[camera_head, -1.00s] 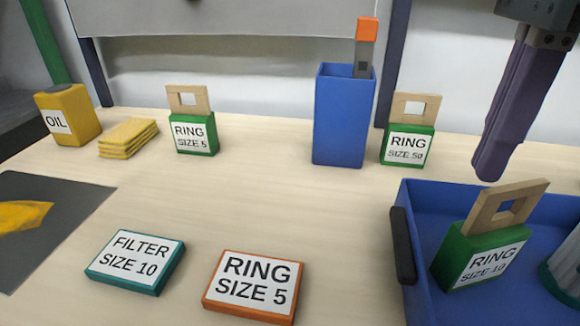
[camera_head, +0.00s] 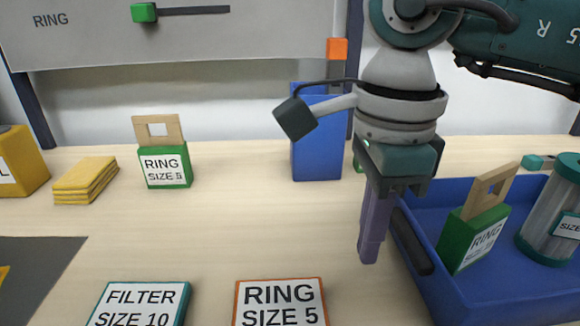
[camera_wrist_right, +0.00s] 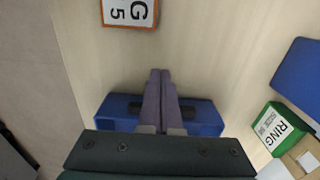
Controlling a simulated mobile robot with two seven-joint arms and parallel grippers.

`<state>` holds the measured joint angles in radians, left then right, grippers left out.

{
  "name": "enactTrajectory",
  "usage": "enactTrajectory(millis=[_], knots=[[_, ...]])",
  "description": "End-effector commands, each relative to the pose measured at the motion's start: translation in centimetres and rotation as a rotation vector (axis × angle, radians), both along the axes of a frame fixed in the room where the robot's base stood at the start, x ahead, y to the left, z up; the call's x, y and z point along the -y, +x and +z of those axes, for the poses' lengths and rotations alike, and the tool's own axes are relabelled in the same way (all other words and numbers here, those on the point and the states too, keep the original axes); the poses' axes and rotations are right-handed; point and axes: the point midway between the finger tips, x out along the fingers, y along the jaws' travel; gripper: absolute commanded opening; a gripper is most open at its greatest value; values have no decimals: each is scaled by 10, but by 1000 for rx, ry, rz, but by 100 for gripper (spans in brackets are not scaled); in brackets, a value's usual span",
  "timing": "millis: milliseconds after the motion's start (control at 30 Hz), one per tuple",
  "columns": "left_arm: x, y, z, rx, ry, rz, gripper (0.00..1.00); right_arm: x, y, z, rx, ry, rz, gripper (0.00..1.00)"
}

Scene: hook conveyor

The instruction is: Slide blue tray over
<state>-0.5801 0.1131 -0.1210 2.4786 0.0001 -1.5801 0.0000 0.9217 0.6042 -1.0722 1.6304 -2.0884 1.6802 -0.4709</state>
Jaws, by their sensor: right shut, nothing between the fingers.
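The blue tray (camera_head: 452,302) sits on the table at the right in the head view, with a black handle (camera_head: 411,243) on its left wall. It holds a green ring box (camera_head: 472,237) with a wooden loop and a grey-and-teal filter cylinder (camera_head: 553,222). My right gripper (camera_head: 369,260) points down just left of that handle, its purple fingers shut and empty. In the right wrist view the fingers (camera_wrist_right: 160,75) cross in front of the tray's blue wall (camera_wrist_right: 112,112) and its dark handle. I cannot tell whether they touch it. My left gripper is not in view.
A "RING SIZE 5" label block (camera_head: 281,300) and a "FILTER SIZE 10" label block (camera_head: 140,305) lie at the front. A blue bin (camera_head: 316,150), a ring box (camera_head: 165,166) and yellow cloths (camera_head: 86,180) stand behind.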

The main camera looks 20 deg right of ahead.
Motion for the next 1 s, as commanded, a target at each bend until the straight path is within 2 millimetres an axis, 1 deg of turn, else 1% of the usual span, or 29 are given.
enactTrajectory(millis=[33, 67, 200, 600, 667, 767, 867, 1000], knots=[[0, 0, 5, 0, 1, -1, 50, 8, -2, 3, 0, -2, -1, 0], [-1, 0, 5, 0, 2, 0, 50, 11, -3, 2, -1, -2, -1, 0], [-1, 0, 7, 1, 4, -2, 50, 21, -5, 2, 0, 1, 1, 0], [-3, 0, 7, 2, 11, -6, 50, 24, -6, 1, 0, 0, 1, 0], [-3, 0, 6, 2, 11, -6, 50, 27, -6, 1, 1, -1, 0, 0], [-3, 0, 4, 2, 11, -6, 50, 42, -10, 0, -1, -3, -3, 0], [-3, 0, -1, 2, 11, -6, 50, 68, -16, -1, -1, -6, -6, 0], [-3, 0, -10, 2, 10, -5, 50, 108, -26, -3, -2, -7, -8, 0]])
